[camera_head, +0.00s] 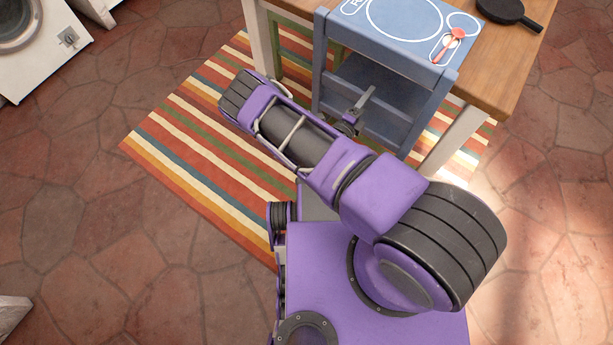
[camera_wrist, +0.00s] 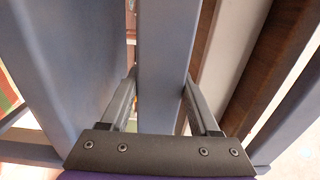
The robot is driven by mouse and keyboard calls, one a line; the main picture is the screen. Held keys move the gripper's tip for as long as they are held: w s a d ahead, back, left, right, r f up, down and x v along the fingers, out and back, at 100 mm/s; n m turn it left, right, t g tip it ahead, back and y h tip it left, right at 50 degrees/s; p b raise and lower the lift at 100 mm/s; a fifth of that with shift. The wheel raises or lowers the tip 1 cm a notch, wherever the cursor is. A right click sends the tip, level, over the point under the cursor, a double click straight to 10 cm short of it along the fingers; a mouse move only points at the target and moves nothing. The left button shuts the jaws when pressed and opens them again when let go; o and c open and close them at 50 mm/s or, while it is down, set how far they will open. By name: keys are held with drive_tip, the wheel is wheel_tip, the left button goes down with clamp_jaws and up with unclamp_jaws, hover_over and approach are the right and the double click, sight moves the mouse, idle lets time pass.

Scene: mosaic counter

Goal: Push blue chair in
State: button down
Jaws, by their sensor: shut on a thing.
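The blue chair (camera_head: 319,65) stands against the front edge of the wooden table (camera_head: 505,65), its back facing me. My gripper (camera_head: 358,108) is at the chair's back, partly hidden by my arm in the head view. In the wrist view my gripper (camera_wrist: 161,80) has one finger on each side of a blue bar (camera_wrist: 166,45) of the chair and is shut on it. The chair's lower legs are mostly hidden behind my arm.
A striped rug (camera_head: 190,140) lies under the chair and table. A light table leg (camera_head: 455,138) stands right of the chair. On the table are a blue placemat (camera_head: 365,30), a red spoon (camera_head: 449,42) and a black pan (camera_head: 508,12). A white appliance (camera_head: 60,50) is far left.

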drive_tip(key=shift+s+f, duration=0.15)
drive_tip(key=shift+f, duration=0.05)
drive_tip(key=shift+c, duration=2)
unclamp_jaws()
drive_tip(key=o, duration=0.3)
drive_tip(key=shift+r, duration=0.15)
drive_tip(key=shift+r, duration=0.1)
drive_tip(key=p+v, duration=0.1)
drive_tip(key=v, duration=1.1)
